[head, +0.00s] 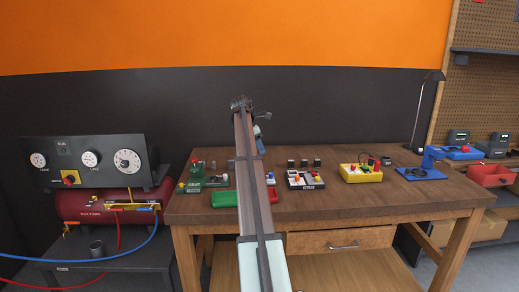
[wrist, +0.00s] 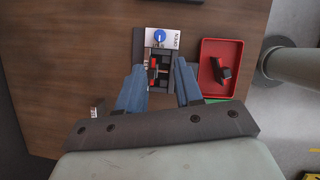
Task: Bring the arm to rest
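My arm rises from the bottom middle of the head view and reaches over the wooden workbench (head: 410,203). My gripper (head: 261,148) is above the bench, partly hidden behind the arm. In the wrist view my gripper (wrist: 160,68) has two blue fingers spread apart. I see nothing held between them. A small dark device with a blue dial on a white panel (wrist: 160,38), marked OPEN, lies beyond and between the fingers. Contact with it cannot be told.
A red tray (wrist: 236,50) holding a black part is right of the fingers. On the bench are a green tray (head: 223,199), a yellow box (head: 361,175), a blue stand (head: 423,174) and a lamp (head: 418,125). A gauge panel (head: 88,160) stands left. The bench's front right is clear.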

